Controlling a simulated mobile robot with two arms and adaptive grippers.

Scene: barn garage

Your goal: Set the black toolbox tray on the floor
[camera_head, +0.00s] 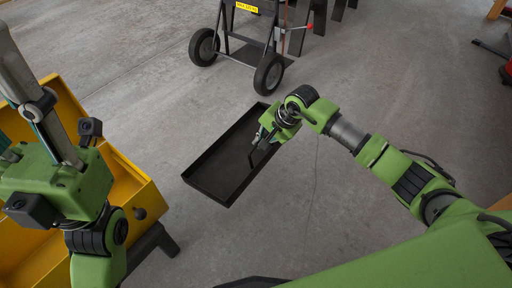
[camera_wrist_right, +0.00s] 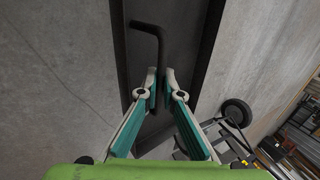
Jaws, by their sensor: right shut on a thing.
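The black toolbox tray (camera_head: 217,168) is a long, shallow, open tray in the middle of the head view, over the concrete floor. I cannot tell whether its underside touches the floor. My right gripper (camera_head: 262,141) is over its right side, shut on the tray's bent black handle. In the right wrist view, the handle (camera_wrist_right: 161,45) rises between the teal-lined fingers (camera_wrist_right: 161,82), with the tray's dark walls around it. My left gripper (camera_head: 20,115) is at the left edge, close to the camera. Its fingertips are cut off, so its opening is unclear.
A yellow toolbox (camera_head: 140,187) stands open on dark legs at the left, partly hidden by my left arm. A black wheeled cart (camera_head: 245,48) stands beyond the tray. Bare floor (camera_head: 385,100) lies to the right of the tray.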

